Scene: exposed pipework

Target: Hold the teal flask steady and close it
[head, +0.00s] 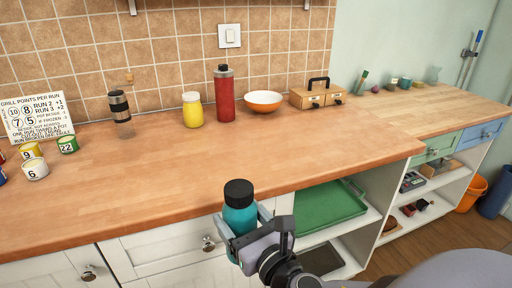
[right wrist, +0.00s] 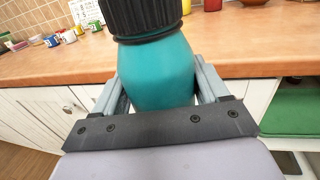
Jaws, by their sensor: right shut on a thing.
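The teal flask (head: 240,218) is held upright in front of the counter's front edge, at the lower middle of the head view. A black ribbed lid (head: 238,192) sits on its top; I cannot tell whether it is tight. My right gripper (head: 243,226) is shut on the flask body, one finger on each side. In the right wrist view the flask (right wrist: 157,72) fills the middle between the fingers, with the lid (right wrist: 143,15) cut off by the top edge. My left gripper is not in view.
The wooden counter (head: 160,180) has a wide clear front area. A red flask (head: 224,95), yellow jar (head: 192,110), orange bowl (head: 263,101) and wooden box (head: 316,96) stand at the back. Small numbered cans (head: 34,168) are at left. A green tray (head: 325,208) lies on the shelf below.

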